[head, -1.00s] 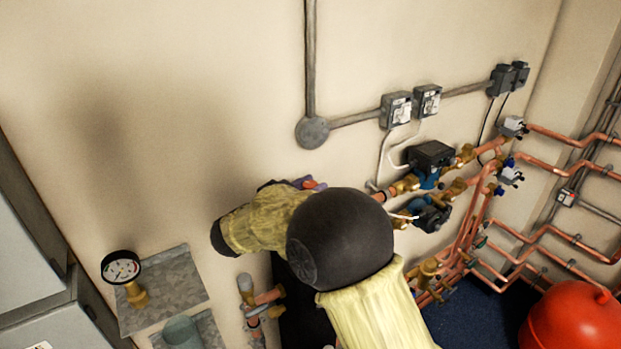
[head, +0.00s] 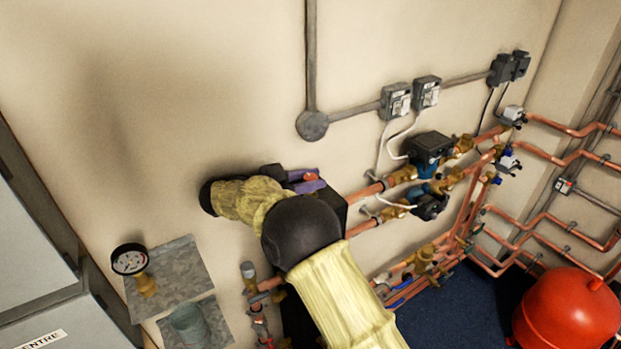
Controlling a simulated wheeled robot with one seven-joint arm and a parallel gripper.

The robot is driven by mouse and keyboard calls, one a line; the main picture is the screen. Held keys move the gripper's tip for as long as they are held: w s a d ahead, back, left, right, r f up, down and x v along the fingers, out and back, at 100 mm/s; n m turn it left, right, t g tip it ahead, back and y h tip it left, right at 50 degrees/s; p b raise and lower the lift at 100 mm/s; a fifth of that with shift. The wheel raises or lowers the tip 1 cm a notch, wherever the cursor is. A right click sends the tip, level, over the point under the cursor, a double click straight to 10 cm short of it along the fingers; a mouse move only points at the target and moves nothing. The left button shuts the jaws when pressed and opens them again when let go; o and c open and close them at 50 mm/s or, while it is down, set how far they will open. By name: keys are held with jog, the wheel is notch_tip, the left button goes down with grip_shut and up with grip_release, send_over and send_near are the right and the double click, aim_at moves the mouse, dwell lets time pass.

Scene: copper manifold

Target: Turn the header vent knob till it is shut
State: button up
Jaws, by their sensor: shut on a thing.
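My gripper (head: 306,182) is at the wall, at the left end of the copper pipes, just beyond my yellow-sleeved wrist. Its purple finger part shows beside a small red-orange piece, which looks like the header vent knob (head: 313,179). My gripper is shut on it. My arm and the gripper's dark body hide most of the knob, so how far it is turned cannot be seen. A dark box (head: 331,204) shows just right of and below my gripper, where the copper pipes meet it.
Pumps (head: 428,148) and brass valves (head: 405,174) sit on the pipes to the right. A pressure gauge (head: 130,260) stands on a grey shelf (head: 183,268) at lower left. A red vessel (head: 565,318) stands at lower right. The wall above my gripper is bare.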

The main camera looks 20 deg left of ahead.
aim_at(311, 176)
jog(key=o, duration=0.9)
notch_tip(311, 176, up, 10)
jog(key=b, duration=0.2)
jog(key=shift+b, duration=0.3)
